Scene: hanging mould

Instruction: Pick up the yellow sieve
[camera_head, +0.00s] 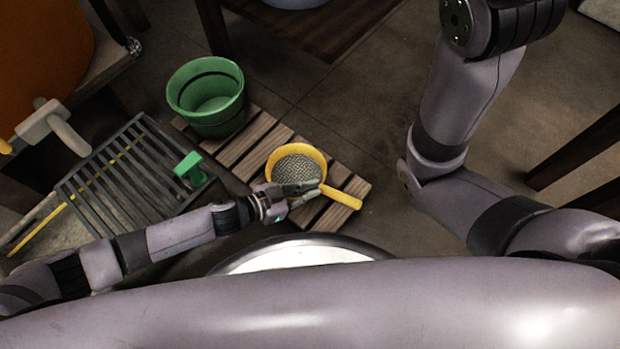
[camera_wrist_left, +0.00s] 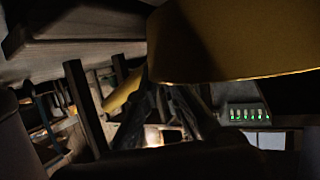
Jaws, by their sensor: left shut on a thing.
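The yellow sieve (camera_head: 277,160) has a round yellow rim, a grey mesh and a yellow handle that points to the lower right. In the head view it is over the right part of a wooden slatted pallet; I cannot tell whether it touches the slats. My left gripper (camera_head: 312,190) is shut on the sieve near where the handle meets the rim. In the left wrist view the sieve's yellow rim (camera_wrist_left: 235,40) fills the upper right, and dark fingers (camera_wrist_left: 160,105) show below it. My right arm comes in at the right, but its gripper is not in view.
The wooden pallet (camera_head: 240,148) bears a green bucket (camera_head: 207,72) at its far left end. A dark slatted grate (camera_head: 100,190) with a small green-handled tool (camera_head: 189,168) lies to the left. A dark table (camera_head: 330,30) stands behind. Bare floor lies right of the pallet.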

